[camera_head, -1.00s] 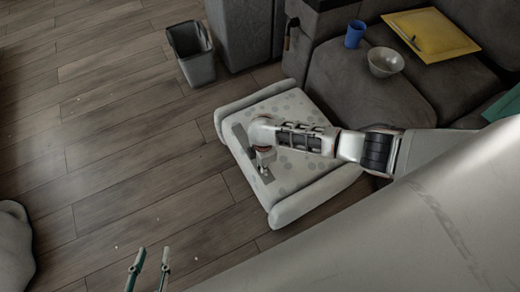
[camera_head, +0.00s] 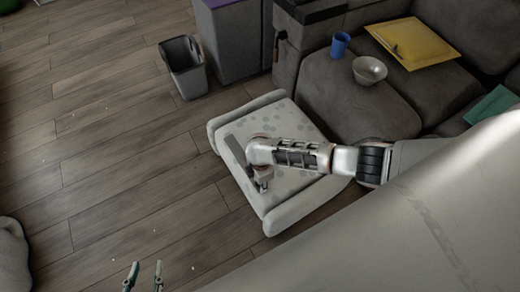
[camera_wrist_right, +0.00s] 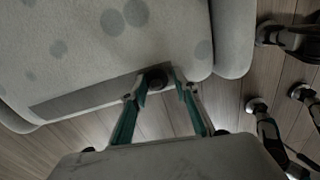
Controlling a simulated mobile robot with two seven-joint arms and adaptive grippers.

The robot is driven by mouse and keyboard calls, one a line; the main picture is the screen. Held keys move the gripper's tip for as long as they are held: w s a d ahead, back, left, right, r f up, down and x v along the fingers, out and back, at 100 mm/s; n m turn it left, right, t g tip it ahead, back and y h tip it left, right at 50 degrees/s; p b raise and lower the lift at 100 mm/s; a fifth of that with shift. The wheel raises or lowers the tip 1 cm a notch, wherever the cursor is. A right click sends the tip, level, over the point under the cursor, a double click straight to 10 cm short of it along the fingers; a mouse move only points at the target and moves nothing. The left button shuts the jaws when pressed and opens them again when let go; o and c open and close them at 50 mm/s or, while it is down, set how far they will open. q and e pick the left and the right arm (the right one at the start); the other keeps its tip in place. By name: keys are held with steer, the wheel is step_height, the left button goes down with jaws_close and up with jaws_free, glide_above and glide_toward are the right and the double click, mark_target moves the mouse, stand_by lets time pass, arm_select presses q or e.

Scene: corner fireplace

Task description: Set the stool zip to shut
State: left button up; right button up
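The stool (camera_head: 300,122) is a low pale seat with grey spots and padded sides, beside the sofa. A grey strip (camera_head: 236,150) runs along its left edge; it also shows in the right wrist view (camera_wrist_right: 75,100). A small dark round knob (camera_wrist_right: 155,78), seemingly the zip's pull, sits at the strip's end there. My right gripper (camera_head: 262,184) is low over the strip. In the wrist view its teal fingers (camera_wrist_right: 162,84) are apart, with the knob between them, nearer the left finger; contact is unclear. My left gripper (camera_head: 145,268) is open and empty over the floor.
A grey bin (camera_head: 185,75) stands on the floor behind the stool. The wooden floor (camera_head: 110,170) left of the stool is mostly clear.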

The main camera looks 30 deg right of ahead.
steer(key=shift+w+r, duration=0.1)
step_height(320, 180, up, 12)
stand_by(0.6)
stand_by(0.4)
